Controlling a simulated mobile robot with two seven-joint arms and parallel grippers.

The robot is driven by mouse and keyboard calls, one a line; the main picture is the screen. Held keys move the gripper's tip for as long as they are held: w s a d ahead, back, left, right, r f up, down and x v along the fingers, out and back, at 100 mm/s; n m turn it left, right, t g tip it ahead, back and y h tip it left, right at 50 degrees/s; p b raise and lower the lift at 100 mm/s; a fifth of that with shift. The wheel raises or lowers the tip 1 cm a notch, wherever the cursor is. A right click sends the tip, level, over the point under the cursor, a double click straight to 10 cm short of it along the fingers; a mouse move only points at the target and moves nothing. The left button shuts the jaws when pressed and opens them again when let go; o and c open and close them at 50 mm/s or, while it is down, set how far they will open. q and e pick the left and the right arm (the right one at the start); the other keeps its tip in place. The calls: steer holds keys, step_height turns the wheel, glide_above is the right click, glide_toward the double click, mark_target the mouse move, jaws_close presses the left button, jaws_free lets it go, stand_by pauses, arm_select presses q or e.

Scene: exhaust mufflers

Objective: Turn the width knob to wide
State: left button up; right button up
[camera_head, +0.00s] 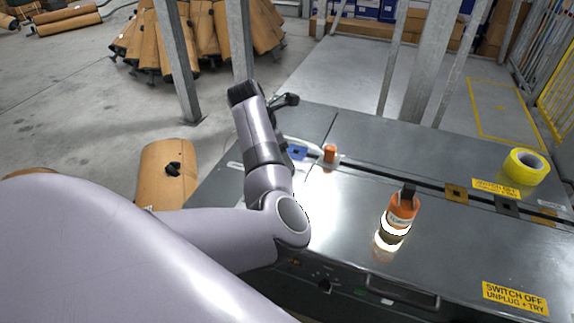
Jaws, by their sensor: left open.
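My left arm comes in from the left and bends up over the left end of a dark metal machine (350,230). My left gripper (289,100) is the small dark part at the far end of the arm, open, above the machine's far left edge and touching nothing that I can see. A small orange piece (330,153) stands on the machine top, right of my forearm. Small dark controls (325,286) show on the front face; I cannot tell which one is the width knob or read its setting. My right gripper is not in view.
An orange bottle (402,212) with a dark cap stands on the machine top. A yellow tape roll (526,166) lies at the right. Grey posts (176,60) rise behind. The machine top's middle is mostly clear.

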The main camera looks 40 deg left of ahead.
arm_select(q)
steer(key=shift+b+x, duration=0.35)
steer(key=shift+x, duration=1.95)
